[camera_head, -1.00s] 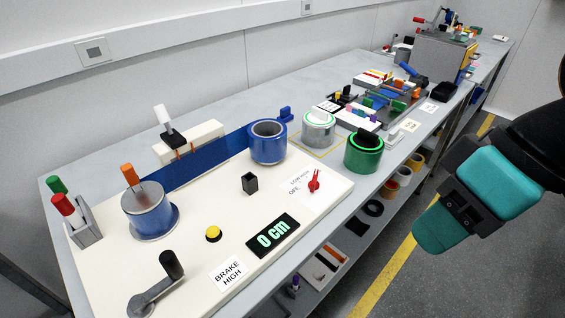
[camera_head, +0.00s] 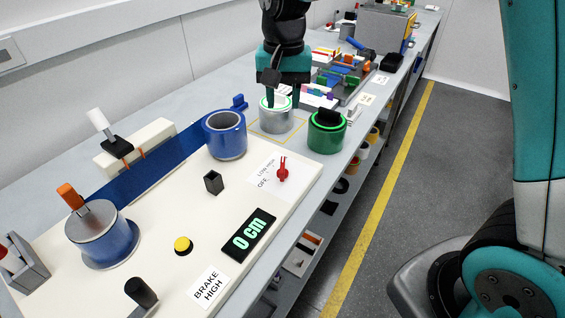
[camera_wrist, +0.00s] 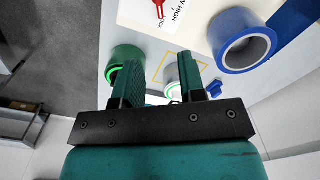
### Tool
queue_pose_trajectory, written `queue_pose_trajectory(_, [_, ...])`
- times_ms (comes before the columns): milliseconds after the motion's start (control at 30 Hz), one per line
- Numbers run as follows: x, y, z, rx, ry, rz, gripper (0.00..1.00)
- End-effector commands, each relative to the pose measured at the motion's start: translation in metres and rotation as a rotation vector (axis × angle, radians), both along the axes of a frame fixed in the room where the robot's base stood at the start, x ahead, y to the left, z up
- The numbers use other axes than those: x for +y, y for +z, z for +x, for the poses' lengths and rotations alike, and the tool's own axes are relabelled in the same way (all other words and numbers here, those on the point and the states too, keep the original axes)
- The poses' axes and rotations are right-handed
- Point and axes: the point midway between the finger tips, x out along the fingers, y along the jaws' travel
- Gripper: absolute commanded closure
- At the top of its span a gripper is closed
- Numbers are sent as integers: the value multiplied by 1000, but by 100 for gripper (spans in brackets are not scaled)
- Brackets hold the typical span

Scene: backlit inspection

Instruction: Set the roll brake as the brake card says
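The brake card (camera_head: 208,287) reads BRAKE HIGH and lies at the front of the cream board. The red brake knob (camera_head: 283,172) sits on a white label plate marked OFF, LOW and HIGH; its exact setting is too small to tell. The knob also shows at the top edge of the wrist view (camera_wrist: 159,8). My gripper (camera_head: 283,100) points down over the silver roll with a green ring (camera_head: 276,118), beyond the knob. Its fingers are apart in the wrist view (camera_wrist: 163,85), with nothing visibly held between them.
A blue tape roll (camera_head: 224,137) and a green roll (camera_head: 326,135) stand near the knob. A display (camera_head: 248,235) reads 0 cm, beside a yellow button (camera_head: 182,246). A black square post (camera_head: 213,182) stands on the board. Trays of tools fill the bench beyond.

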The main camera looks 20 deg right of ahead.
Motion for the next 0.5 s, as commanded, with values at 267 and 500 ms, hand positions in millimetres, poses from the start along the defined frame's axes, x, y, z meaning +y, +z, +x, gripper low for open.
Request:
queue_pose_trajectory(267, [-3, -34, 8, 9, -47, -15, 63])
queue_pose_trajectory(500, [-4, -89, 7, 10, -46, -14, 63])
